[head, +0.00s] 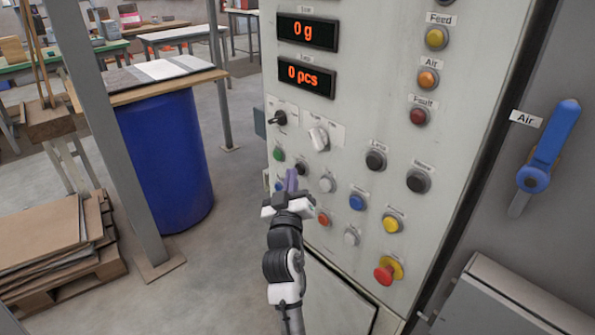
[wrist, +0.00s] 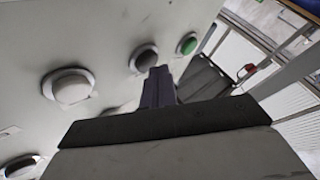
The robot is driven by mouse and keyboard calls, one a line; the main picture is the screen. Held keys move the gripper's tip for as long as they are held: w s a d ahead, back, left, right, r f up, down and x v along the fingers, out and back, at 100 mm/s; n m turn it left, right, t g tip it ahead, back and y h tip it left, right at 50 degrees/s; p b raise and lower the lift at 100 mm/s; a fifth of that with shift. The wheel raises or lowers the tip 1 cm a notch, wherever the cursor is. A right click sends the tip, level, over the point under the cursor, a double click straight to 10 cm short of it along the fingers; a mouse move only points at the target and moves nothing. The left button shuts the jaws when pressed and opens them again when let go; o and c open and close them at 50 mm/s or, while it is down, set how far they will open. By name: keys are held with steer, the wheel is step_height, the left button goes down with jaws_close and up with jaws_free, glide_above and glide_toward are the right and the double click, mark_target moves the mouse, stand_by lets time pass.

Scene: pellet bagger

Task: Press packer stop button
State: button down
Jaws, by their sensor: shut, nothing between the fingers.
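The grey control panel (head: 345,110) carries several round push buttons. Their labels are too small to read, so I cannot tell which one is packer stop. On its lower left are a green button (head: 278,154), a black button (head: 301,166), a white button (head: 326,184) and a red button (head: 323,219). My gripper (head: 291,178) is shut and empty, in front of the panel's lower left, and hides part of it. In the wrist view the shut fingertips (wrist: 160,75) show just below a dark button (wrist: 144,60), near the green button (wrist: 187,44); contact cannot be told.
A red mushroom button on a yellow base (head: 386,271) is low on the panel. A selector knob (head: 319,138) sits above my gripper. A blue valve handle (head: 553,145) is at right. A grey post (head: 110,120) and blue drum (head: 170,160) stand left.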

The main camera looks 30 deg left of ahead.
steer(key=shift+s+a, duration=0.15)
steer(key=shift+s, duration=0.3)
steer(key=s+a+b, duration=0.2)
steer(key=s, duration=0.3)
steer(key=shift+s+b, duration=0.35)
stand_by(0.8)
